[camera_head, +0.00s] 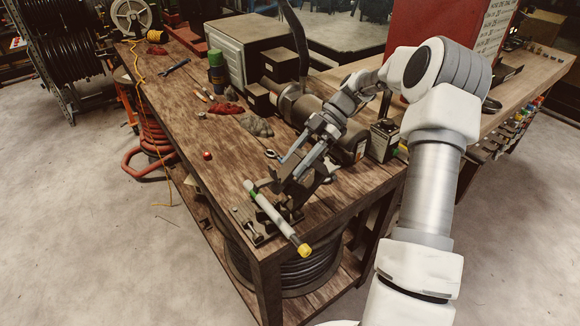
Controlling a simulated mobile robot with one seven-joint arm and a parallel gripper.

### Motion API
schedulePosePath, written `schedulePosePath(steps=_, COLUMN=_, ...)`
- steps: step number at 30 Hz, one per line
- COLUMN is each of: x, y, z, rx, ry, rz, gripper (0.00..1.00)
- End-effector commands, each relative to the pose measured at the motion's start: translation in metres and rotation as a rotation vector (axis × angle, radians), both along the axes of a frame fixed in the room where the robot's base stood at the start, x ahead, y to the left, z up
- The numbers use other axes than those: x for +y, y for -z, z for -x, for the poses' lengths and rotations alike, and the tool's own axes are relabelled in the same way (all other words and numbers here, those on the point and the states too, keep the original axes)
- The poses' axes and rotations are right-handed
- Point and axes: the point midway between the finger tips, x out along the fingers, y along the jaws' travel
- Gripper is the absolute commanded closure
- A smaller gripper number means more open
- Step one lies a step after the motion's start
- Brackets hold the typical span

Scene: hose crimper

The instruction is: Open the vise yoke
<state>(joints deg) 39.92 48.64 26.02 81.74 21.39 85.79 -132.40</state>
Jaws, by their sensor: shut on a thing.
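The vise (262,232) is a dark metal tool fixed at the near corner of the wooden bench. Its dark yoke (312,187) stands up at the right of the vise base, partly hidden by my gripper. A grey bar (277,221) with a green sleeve at one end and a yellow tip at the other lies slanting across the vise and juts past the bench edge. My gripper (291,168) reaches down from the upper right and is shut at the top of the yoke. The exact contact is too small to make out.
The wooden bench (185,120) carries a grey cylindrical machine (318,117) right behind my gripper, a small red ball (207,155), red and grey rags, a green can (216,70) and a large box (245,45). The bench surface left of the vise is mostly clear.

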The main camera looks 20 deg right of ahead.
Motion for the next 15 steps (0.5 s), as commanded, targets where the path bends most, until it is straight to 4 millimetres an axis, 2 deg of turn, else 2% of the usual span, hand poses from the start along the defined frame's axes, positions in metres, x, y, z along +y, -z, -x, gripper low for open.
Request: schedulePosePath(steps=15, x=-0.0071, y=0.0019, z=-0.0027, rx=0.028, ry=0.004, rz=-0.086, gripper=1.00)
